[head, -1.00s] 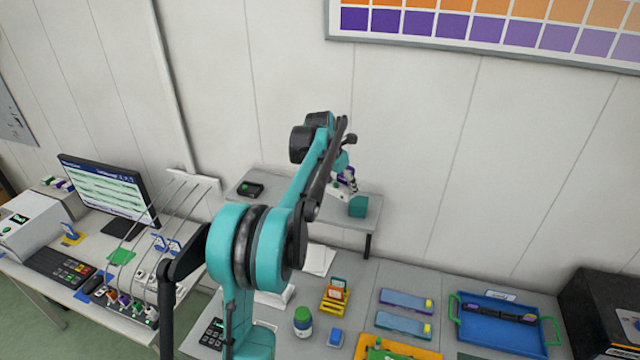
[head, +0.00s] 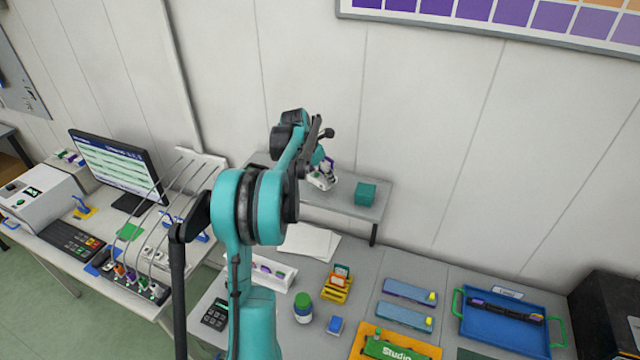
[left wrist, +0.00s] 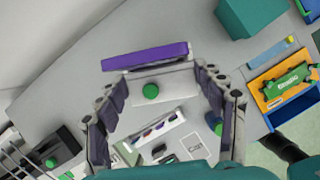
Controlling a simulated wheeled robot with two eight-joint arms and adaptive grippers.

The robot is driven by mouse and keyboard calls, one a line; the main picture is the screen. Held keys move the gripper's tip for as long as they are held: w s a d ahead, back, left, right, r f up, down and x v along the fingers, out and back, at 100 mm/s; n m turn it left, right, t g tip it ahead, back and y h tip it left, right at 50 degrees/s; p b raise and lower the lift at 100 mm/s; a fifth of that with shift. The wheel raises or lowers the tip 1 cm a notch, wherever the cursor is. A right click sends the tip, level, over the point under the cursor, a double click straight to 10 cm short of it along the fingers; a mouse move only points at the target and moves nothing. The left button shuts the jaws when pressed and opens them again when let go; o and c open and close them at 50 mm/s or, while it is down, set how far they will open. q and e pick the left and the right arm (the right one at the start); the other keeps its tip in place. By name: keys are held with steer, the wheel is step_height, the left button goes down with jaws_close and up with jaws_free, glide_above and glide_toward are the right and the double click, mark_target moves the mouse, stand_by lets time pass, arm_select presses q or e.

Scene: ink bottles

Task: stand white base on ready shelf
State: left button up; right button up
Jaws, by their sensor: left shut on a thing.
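My left gripper (head: 322,164) reaches over the grey shelf (head: 345,210) at the back wall. It is shut on a white base (head: 320,181), held left of a teal block (head: 366,194). In the left wrist view the white base (left wrist: 175,86) lies between the fingers of my left gripper (left wrist: 162,92). It has a round green spot, and a purple bar (left wrist: 145,57) shows along its far side. I cannot tell whether the base touches the shelf. My arm hides part of the shelf's left side. My right gripper is not in view.
The teal block also shows in the left wrist view (left wrist: 250,15). Below, the desk holds a green-capped bottle (head: 303,308), a white tray (head: 270,272) and a blue tray (head: 505,345).

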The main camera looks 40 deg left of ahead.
mark_target(318, 178)
arm_select(q)
step_height(318, 178, down, 3)
steer(key=shift+f, duration=0.1)
steer(key=shift+a+f, duration=0.1)
steer(key=shift+f, duration=0.4)
steer(key=shift+s, duration=0.1)
steer(key=o, duration=1.2)
